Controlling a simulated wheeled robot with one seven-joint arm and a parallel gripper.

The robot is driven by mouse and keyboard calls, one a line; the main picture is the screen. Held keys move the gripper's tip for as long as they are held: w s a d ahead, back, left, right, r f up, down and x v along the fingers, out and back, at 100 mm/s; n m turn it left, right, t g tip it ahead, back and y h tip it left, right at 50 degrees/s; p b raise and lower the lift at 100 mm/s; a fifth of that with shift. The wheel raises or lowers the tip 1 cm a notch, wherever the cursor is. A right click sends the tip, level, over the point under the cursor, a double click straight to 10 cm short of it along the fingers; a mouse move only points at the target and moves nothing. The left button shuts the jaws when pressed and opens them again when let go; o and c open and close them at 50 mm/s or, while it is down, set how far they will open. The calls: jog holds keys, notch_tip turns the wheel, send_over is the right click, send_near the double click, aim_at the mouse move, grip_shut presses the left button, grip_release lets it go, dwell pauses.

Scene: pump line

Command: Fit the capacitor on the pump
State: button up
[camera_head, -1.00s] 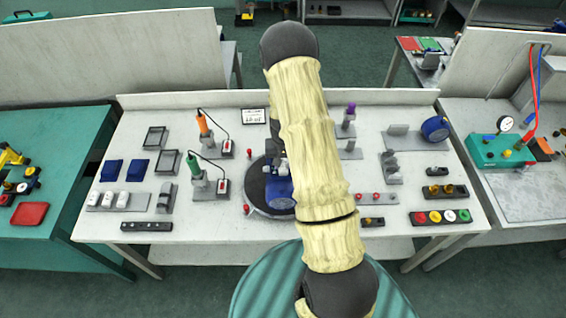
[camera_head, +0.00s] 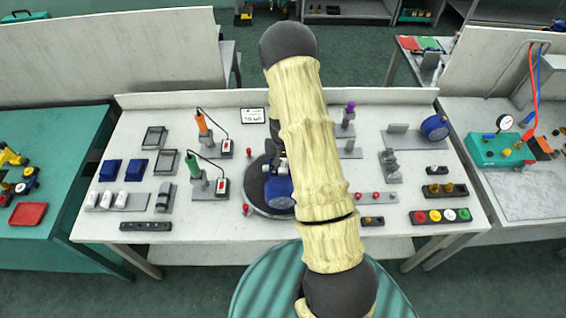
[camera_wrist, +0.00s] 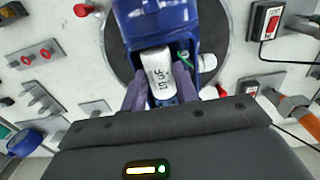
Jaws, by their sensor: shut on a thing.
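The pump is blue and stands on a dark round plate (camera_head: 258,196) in the middle of the bench. Its blue body (camera_head: 279,190) is partly hidden behind my arm in the head view. In the wrist view the pump (camera_wrist: 150,25) fills the top middle, with an open blue box on its near side. My gripper (camera_wrist: 160,92) is shut on a white capacitor (camera_wrist: 160,72) with dark print. The capacitor is at the open box, between the box walls; whether it is fully seated I cannot tell. A green wire (camera_wrist: 184,60) shows in the box to its right.
Several white capacitors stand in a grey rack (camera_head: 118,200) at the left. Orange (camera_head: 201,122) and green (camera_head: 193,166) handled tools stand left of the pump. Red-topped pegs (camera_head: 375,196) and a blue gauge (camera_head: 435,128) are at the right.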

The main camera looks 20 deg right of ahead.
jog(key=shift+f, duration=0.15)
jog(key=o, duration=1)
jog(key=shift+c, duration=0.2)
jog(key=shift+d, duration=0.1)
jog(key=shift+w+d+r+p, duration=0.1)
jog(key=shift+r+p, duration=0.5)
jog(key=shift+r, duration=0.35)
jog(key=shift+s+r+p, duration=0.2)
jog(key=shift+r+p, duration=0.1)
jog(key=shift+r, duration=0.25)
jog(key=shift+w+r+p, duration=0.1)
jog(key=shift+r+p, duration=0.95)
jog(key=shift+r, duration=0.5)
